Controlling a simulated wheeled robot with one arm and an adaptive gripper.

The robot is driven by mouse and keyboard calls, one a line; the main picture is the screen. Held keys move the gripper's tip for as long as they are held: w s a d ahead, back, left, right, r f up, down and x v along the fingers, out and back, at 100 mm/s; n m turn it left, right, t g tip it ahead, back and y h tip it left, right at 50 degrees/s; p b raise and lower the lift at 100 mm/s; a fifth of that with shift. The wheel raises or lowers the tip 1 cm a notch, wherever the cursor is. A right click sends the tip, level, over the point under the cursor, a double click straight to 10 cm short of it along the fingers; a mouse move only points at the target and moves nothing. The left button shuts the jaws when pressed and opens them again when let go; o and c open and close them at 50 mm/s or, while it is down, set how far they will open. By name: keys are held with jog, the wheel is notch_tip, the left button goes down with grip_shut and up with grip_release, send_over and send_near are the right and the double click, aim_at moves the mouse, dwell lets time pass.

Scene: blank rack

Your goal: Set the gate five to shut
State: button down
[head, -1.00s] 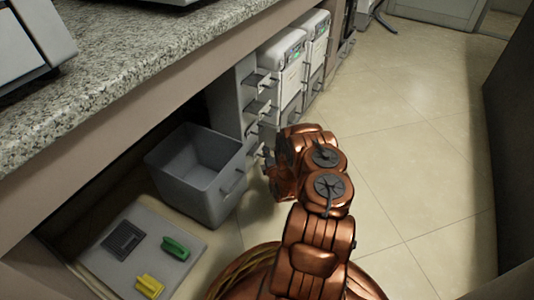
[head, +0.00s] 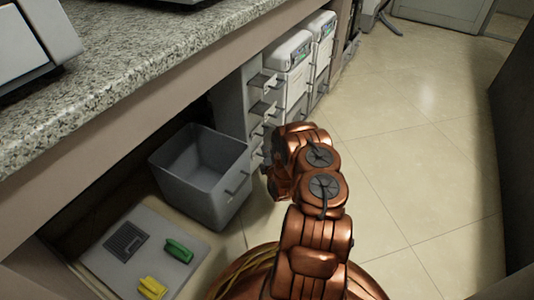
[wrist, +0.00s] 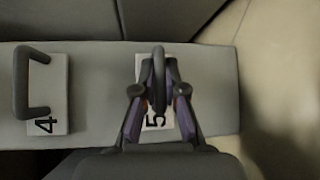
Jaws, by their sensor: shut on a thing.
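In the wrist view, a grey rack panel (wrist: 85,112) carries a white plate marked 5 (wrist: 157,122) with a dark handle, gate five (wrist: 159,62), over it. My gripper (wrist: 159,90) is shut on this handle, with one finger on each side of it. Left of it is a similar dark handle (wrist: 20,85) by a plate marked 4 (wrist: 45,124). In the head view, the rack (head: 232,98) stands under the counter with several handles on its side. My arm hides the gripper and gate five there.
A grey open bin (head: 205,200) stands on the floor left of the rack. A pale board (head: 105,262) holds a green piece (head: 178,251), a yellow piece (head: 152,288) and a dark grille (head: 126,242). A granite counter (head: 120,85) overhangs at left. The floor (head: 420,140) at right is clear.

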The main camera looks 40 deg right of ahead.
jog(key=shift+w+d+r, duration=0.1)
jog(key=shift+w, duration=0.05)
jog(key=c, duration=1.5)
grip_release()
jog(key=shift+w, duration=0.1)
jog(key=v, duration=1.2)
